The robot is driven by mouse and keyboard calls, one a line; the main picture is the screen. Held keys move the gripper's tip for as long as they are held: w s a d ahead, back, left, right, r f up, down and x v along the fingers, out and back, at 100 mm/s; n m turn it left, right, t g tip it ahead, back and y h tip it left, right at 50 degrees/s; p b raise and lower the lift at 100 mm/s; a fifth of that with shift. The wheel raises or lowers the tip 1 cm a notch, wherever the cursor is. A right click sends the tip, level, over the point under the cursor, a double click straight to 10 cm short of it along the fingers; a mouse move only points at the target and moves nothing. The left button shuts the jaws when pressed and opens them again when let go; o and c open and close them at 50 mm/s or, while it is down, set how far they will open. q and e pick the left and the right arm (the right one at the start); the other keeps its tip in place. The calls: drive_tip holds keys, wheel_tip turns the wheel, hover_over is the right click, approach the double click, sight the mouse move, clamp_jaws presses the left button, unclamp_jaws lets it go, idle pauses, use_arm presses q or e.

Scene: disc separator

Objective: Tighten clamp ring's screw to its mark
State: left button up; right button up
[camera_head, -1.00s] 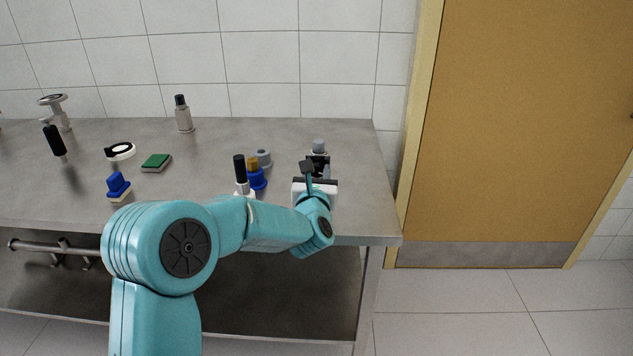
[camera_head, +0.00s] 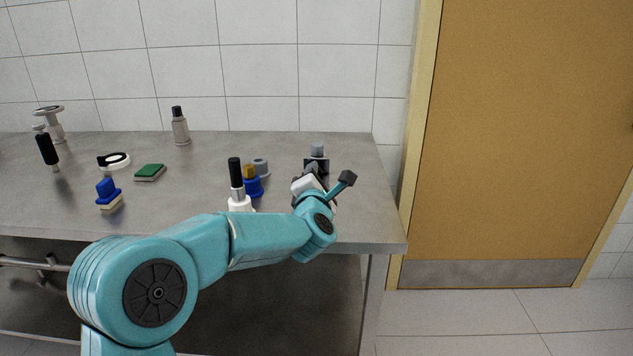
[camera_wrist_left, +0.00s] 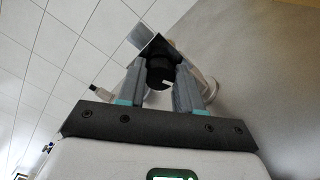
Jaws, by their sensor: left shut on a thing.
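My left gripper (camera_head: 314,172) is at the right end of the bench, its wrist rolled to one side. In the left wrist view its two grey fingers (camera_wrist_left: 159,88) are shut on a dark round knob (camera_wrist_left: 160,72), which looks like the clamp ring's screw. Pale curved metal (camera_wrist_left: 207,84) shows behind the fingers, and a grey block end (camera_wrist_left: 141,37) shows beyond the knob. In the head view a grey cylinder top (camera_head: 317,151) stands just behind the gripper. The wrist hides most of the clamp ring, and I cannot make out the mark. My right gripper is not in view.
Left of the gripper stand a white bottle with a black top (camera_head: 236,185), a blue and yellow piece (camera_head: 253,187) and a grey cap (camera_head: 261,167). A green sponge (camera_head: 150,172), a blue-handled brush (camera_head: 108,193) and a white ring (camera_head: 115,160) lie further left. The bench's right edge is close.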

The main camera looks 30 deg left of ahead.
use_arm(q)
drive_tip(key=m+p, duration=0.1)
drive_tip(key=m, duration=0.6)
drive_tip(key=m+p, duration=0.2)
drive_tip(key=m, duration=0.5)
drive_tip(key=m+p, duration=0.2)
drive_tip(key=m, duration=0.5)
drive_tip(key=shift+a+f+m, duration=0.1)
drive_tip(key=shift+f+m, duration=0.15)
drive_tip(key=shift+m, duration=0.15)
drive_tip(key=o, duration=1.1)
drive_tip(key=shift+c, duration=0.2)
drive_tip(key=v, duration=1.6)
drive_tip(key=shift+s, duration=0.25)
